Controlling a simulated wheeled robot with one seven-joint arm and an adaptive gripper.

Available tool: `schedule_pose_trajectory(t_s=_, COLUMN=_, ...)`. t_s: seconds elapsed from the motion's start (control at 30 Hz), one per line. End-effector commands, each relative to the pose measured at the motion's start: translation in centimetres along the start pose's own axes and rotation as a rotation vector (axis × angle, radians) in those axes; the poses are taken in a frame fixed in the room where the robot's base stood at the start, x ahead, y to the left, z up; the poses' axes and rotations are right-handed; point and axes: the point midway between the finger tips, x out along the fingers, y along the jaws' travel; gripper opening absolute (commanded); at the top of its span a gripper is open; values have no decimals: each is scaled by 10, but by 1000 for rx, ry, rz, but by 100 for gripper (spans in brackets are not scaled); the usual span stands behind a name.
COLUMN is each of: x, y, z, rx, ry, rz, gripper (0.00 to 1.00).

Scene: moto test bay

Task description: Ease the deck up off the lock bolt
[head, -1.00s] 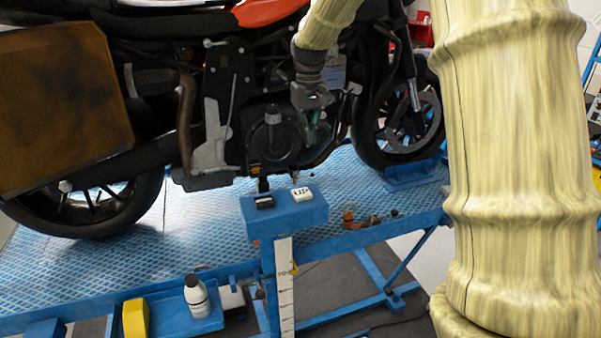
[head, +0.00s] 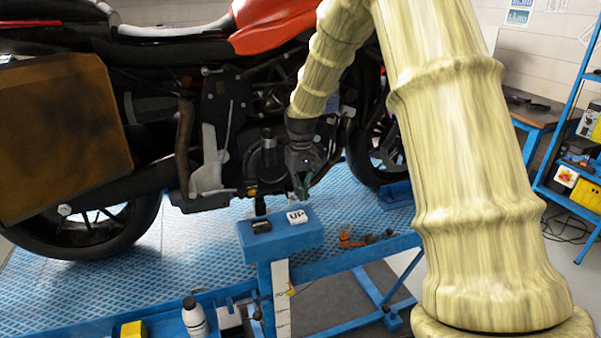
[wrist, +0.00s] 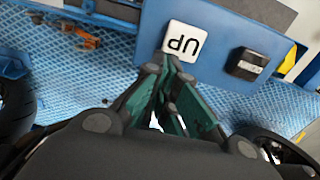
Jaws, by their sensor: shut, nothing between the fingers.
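The deck (head: 190,243) is a blue diamond-plate lift platform with the motorcycle (head: 270,60) standing on it. A blue control box (head: 285,235) on a post at its front edge carries a white button marked UP (head: 297,216) and a black button (head: 261,226). My gripper (head: 303,197) is above and just behind the UP button, pointing down, its fingers closed and empty. In the wrist view the green-padded fingertips (wrist: 170,68) are close to the UP button (wrist: 183,41); I cannot tell whether they touch it. I cannot make out the lock bolt.
A strip with graduated marks (head: 281,297) hangs below the control box. A white bottle (head: 194,317) and a yellow block (head: 133,330) are at the front left. Small orange and dark parts (head: 352,240) lie right of the box. A blue shelf (head: 570,130) stands far right.

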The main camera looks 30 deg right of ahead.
Motion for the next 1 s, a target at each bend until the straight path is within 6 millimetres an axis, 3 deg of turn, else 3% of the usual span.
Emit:
schedule_pose_trajectory(t_s=0.3, x=30, y=0, z=0, rx=-1, ry=-1, rz=0, gripper=0)
schedule_pose_trajectory(t_s=0.83, x=38, y=0, z=0, rx=0, ry=0, rz=0, gripper=0)
schedule_pose_trajectory(t_s=1.0, x=57, y=0, z=0, rx=0, ry=-1, rz=0, gripper=0)
